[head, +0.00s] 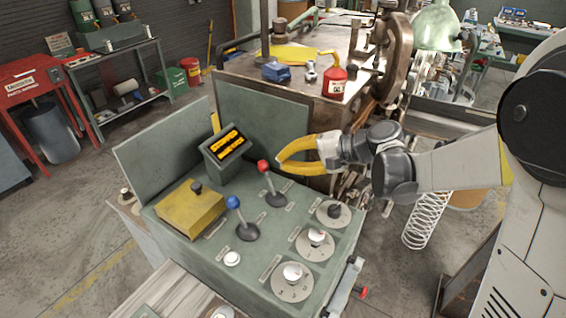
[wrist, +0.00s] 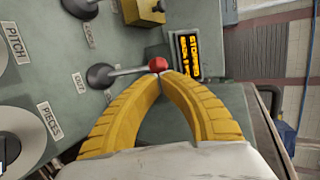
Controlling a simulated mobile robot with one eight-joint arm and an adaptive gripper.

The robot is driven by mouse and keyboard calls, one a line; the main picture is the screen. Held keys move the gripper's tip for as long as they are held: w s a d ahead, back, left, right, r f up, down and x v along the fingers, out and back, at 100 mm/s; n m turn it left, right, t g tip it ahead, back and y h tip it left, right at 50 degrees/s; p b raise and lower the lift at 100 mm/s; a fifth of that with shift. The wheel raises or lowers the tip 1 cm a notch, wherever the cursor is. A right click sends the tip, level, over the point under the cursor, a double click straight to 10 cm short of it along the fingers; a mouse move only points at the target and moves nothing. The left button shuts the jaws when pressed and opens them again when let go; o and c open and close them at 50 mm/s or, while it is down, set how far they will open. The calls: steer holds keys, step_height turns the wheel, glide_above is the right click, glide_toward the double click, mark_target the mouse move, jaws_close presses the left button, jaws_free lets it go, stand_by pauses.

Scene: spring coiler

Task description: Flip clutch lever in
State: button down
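A lever with a red knob (head: 263,166) stands on the green control panel (head: 195,262). A second lever with a blue knob (head: 233,202) stands nearer on the same panel. I cannot read in the head view which lever is labelled clutch. My gripper (head: 280,167) has yellow fingers and is just right of the red knob. In the wrist view the fingertips (wrist: 160,77) meet and hold nothing visible between them. The red knob (wrist: 158,64) is right at the tips, its metal rod running left to a black base. I cannot tell whether they touch.
A small display (head: 228,143) with orange text stands behind the levers. A yellow box (head: 190,208) is at the panel's left. Several dials, including a front one (head: 292,280), line the right side. A machine bench with a red oil can (head: 335,80) stands behind.

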steer(key=p+v, duration=0.2)
steer(key=v, duration=0.8)
steer(key=shift+r, duration=0.35)
steer(key=shift+d, duration=0.1)
steer(key=s+d+f+n+t+h+b, duration=0.1)
steer(key=s+d+f+h+b, duration=0.1)
steer(key=s, duration=0.4)
steer(key=s+d+f+n+h+b, duration=0.2)
steer(key=s+d+f+h, duration=0.2)
steer(key=s+h, duration=0.2)
steer(key=s+d+f+n+t+h+b, duration=0.1)
steer(key=s+d+f+n+h+b, duration=0.1)
steer(key=s, duration=0.5)
steer(key=shift+d+f+t+h+b, duration=0.3)
steer(key=shift+d+f+h+b, duration=0.25)
steer(key=shift+h, duration=0.35)
